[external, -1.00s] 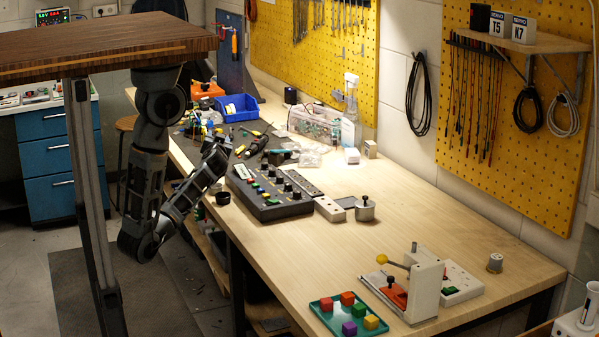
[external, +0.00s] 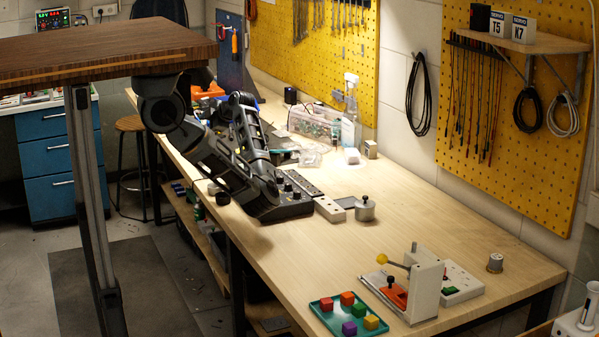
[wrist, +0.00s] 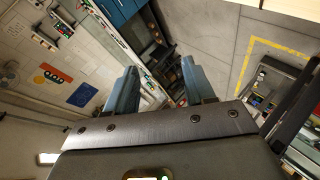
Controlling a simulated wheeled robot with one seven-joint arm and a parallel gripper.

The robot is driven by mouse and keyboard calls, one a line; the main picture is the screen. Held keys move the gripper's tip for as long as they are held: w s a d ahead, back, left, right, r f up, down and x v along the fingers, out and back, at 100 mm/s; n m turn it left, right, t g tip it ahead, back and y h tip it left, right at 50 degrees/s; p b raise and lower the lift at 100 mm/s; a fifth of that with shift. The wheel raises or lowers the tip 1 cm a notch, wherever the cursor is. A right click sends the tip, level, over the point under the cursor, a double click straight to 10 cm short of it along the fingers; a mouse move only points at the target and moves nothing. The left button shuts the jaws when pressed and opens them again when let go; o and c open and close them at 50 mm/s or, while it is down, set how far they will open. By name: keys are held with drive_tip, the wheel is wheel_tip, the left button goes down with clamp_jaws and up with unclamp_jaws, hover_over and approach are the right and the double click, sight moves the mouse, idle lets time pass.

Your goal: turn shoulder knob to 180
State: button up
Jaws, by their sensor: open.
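The dark control box (external: 296,207) with several black knobs (external: 288,187) sits on the workbench in the external view. My arm bends in front of its left part, hiding the coloured buttons and some knobs. I cannot tell which knob is the shoulder knob, or read any setting. My gripper shows in the wrist view (wrist: 158,88) with two blue fingers spread apart and nothing between them. The wrist camera faces the room and floor, and no knob shows there. In the external view my forearm folds back upward over the bench, and the fingertips cannot be made out.
A teal tray (external: 321,312) with coloured blocks and a white lever fixture (external: 425,289) are at the near end. The bench (external: 310,255) between is clear.

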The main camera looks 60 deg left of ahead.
drive_tip(key=w+d+f+n+t+h, duration=0.1)
drive_tip(key=w+d+n+h, duration=0.2)
drive_tip(key=w+d, duration=0.2)
drive_tip(key=w+d+f+n+t+h+b, duration=0.1)
drive_tip(key=w+d+f+n+t+h, duration=0.1)
drive_tip(key=w+d, duration=0.4)
drive_tip(key=w+d+f+n+t+h, duration=0.1)
drive_tip(key=w+d+n+t+h, duration=0.1)
drive_tip(key=w+d+n+h, duration=0.2)
drive_tip(key=shift+w+d+f+n+h+b, duration=0.2)
drive_tip(key=shift+w+d+h, duration=0.25)
drive_tip(key=shift+w, duration=0.15)
drive_tip(key=shift+w+d+f+n+h+b, duration=0.2)
drive_tip(key=shift+w+d+h, duration=0.2)
drive_tip(key=shift+w, duration=0.15)
drive_tip(key=shift+w+d, duration=0.1)
drive_tip(key=shift+d, duration=0.05)
wheel_tip(320, 180, down, 8)
drive_tip(key=shift+r+p, duration=0.2)
drive_tip(key=shift+p, duration=0.25)
clamp_jaws()
